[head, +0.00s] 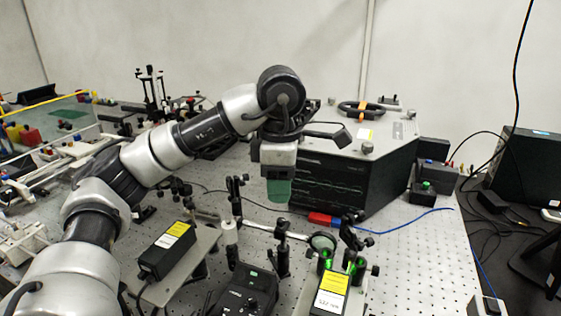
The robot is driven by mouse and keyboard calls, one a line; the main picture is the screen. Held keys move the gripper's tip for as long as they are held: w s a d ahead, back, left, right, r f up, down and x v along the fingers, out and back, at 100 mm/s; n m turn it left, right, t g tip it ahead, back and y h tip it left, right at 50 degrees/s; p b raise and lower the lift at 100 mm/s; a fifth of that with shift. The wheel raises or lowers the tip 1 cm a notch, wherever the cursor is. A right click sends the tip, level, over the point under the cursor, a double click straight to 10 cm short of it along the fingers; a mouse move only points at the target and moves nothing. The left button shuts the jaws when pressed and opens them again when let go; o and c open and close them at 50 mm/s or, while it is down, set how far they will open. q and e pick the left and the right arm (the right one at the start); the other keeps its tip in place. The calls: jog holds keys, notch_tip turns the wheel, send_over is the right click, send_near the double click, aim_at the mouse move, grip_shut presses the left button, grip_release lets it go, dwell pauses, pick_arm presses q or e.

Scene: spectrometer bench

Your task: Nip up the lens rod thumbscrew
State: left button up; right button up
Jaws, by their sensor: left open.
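My left gripper (279,197) hangs from the arm over the middle of the bench, pointing down, with greenish fingertips. It is open, though the gap between its fingers hardly shows from here. A round lens (321,241) in a dark mount stands on a short post in front of and to the right of the gripper, with green light on the posts beside it. Small dark knobs show on the posts around the lens; I cannot tell which one is the lens rod thumbscrew. The gripper is apart from the lens. My right gripper is out of view.
A black spectrometer box (342,180) stands behind the gripper. A black post (235,200) and a horizontal rod stand close to its left and front. Yellow-labelled boxes (168,250) (329,296) and a black controller (246,293) fill the front.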

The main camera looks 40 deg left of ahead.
pick_arm(q)
jog(key=shift+r+p, duration=0.3)
jog(key=shift+r, duration=1.4)
